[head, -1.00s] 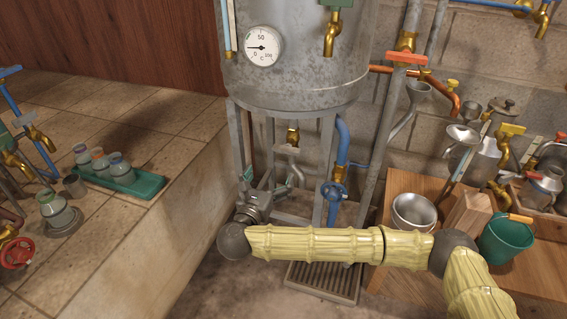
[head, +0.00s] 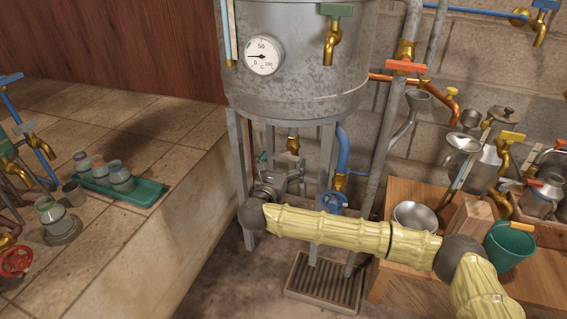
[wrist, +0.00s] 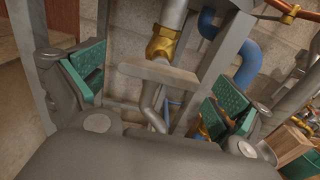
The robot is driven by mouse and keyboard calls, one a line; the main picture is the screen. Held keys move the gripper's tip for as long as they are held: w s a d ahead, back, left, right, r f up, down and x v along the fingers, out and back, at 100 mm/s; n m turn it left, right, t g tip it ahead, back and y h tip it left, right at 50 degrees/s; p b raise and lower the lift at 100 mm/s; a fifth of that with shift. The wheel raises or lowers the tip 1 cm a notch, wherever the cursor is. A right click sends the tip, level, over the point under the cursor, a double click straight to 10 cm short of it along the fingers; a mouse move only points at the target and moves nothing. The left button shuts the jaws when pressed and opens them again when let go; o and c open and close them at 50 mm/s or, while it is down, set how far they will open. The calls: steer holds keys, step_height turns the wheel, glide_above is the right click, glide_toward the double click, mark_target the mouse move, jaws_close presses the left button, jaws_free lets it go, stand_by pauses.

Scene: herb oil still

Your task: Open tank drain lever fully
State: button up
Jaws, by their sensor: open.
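The grey metal tank (head: 300,70) stands on a grey leg frame, with a dial on its front. Below it is a brass drain valve (head: 293,140), which also shows in the wrist view (wrist: 163,43). A flat grey lever (wrist: 157,75) lies roughly across the picture just below the valve's brass body in the wrist view. My gripper (head: 282,168) is under the tank among the legs. In the wrist view my gripper (wrist: 155,92) is open, its green pads left and right of the lever with gaps on both sides. In the head view the lever is mostly hidden by the gripper.
Tank legs (head: 325,165) stand close around my gripper. A blue pipe with a blue valve (head: 333,202) is just to the right. A floor grate (head: 325,283) lies below. A wooden bench (head: 405,185) with a metal bowl (head: 415,215) is at right.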

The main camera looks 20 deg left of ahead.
steer(key=c, duration=1)
steer(key=shift+c, duration=0.2)
